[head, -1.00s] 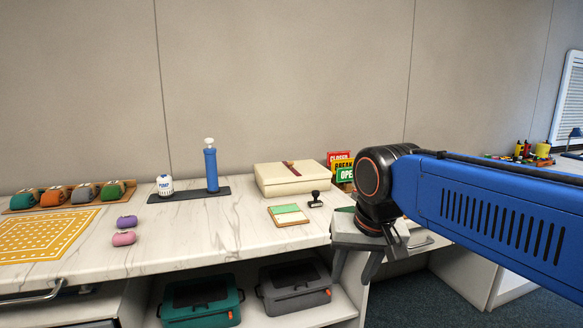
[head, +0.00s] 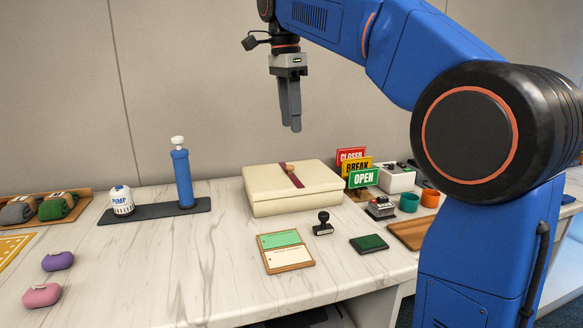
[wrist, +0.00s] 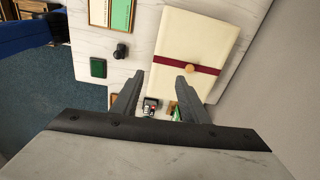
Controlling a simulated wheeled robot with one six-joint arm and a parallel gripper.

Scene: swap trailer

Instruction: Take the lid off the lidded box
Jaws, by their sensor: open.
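The lidded box (head: 268,207) is cream, with a dark red band across its lid (head: 268,179) and a small wooden knob (head: 288,169) on top. It stands closed on the marble counter, near the wall. In the wrist view the box (wrist: 187,40) lies beyond the fingertips, with its knob (wrist: 191,68) slightly right of centre. My gripper (head: 293,128) hangs above the box, fingers pointing down and empty. In the wrist view the two fingers of my gripper (wrist: 160,76) stand apart, with a clear gap between them.
Signs (head: 363,177) stand close to the box's right. A stamp (head: 323,225), a green pad (head: 369,243) and a card tray (head: 285,251) lie in front. A blue pump (head: 182,180) stands to the left. Bare counter lies front left of the box.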

